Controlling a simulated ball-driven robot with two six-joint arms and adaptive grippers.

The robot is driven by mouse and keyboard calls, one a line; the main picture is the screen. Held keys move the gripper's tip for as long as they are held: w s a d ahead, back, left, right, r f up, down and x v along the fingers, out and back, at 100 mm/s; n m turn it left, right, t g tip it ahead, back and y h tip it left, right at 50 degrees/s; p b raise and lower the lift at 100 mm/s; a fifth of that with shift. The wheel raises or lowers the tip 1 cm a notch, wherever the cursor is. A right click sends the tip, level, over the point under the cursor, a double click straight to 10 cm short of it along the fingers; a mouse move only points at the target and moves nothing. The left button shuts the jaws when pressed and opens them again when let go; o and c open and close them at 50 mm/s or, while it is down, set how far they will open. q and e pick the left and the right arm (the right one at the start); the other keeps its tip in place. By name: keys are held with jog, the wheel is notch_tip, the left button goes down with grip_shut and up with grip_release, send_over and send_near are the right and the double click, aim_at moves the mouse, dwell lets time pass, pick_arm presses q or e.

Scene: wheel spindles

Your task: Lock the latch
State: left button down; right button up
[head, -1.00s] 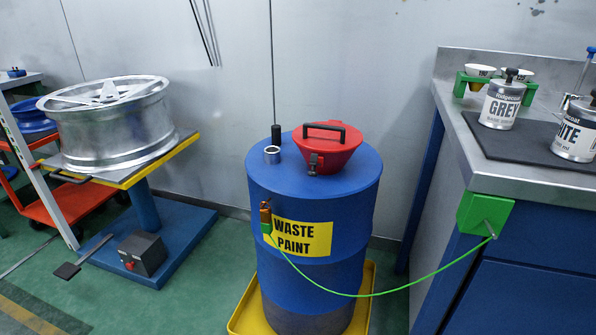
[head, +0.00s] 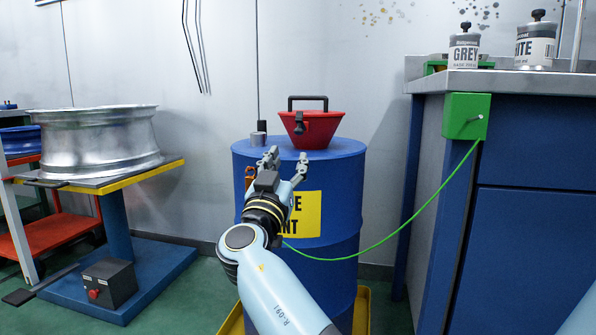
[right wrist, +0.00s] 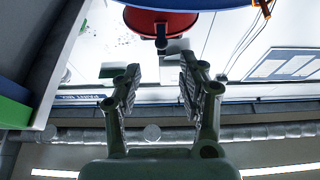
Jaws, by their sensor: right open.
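The red funnel (head: 322,130) with its black handle sits on top of the blue waste paint drum (head: 345,175). A small dark latch (head: 299,124) is on the funnel's front side. I cannot tell whether it is locked. My right gripper (head: 287,160) is open and empty, in front of the drum's upper edge, below the latch in the head view. In the right wrist view, which is upside down, the open fingers (right wrist: 160,68) point toward the red funnel (right wrist: 185,24) and the dark latch (right wrist: 161,39), with a gap between. My left gripper is not in view.
A green cable (head: 425,205) runs from a green block (head: 466,116) on the right bench toward the drum. A metal wheel (head: 98,142) rests on a stand at left.

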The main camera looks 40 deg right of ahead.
aim_at(299, 134)
jog(key=x, duration=1.1)
jog(key=shift+r, duration=0.1)
jog(key=shift+c, duration=0.3)
grip_shut()
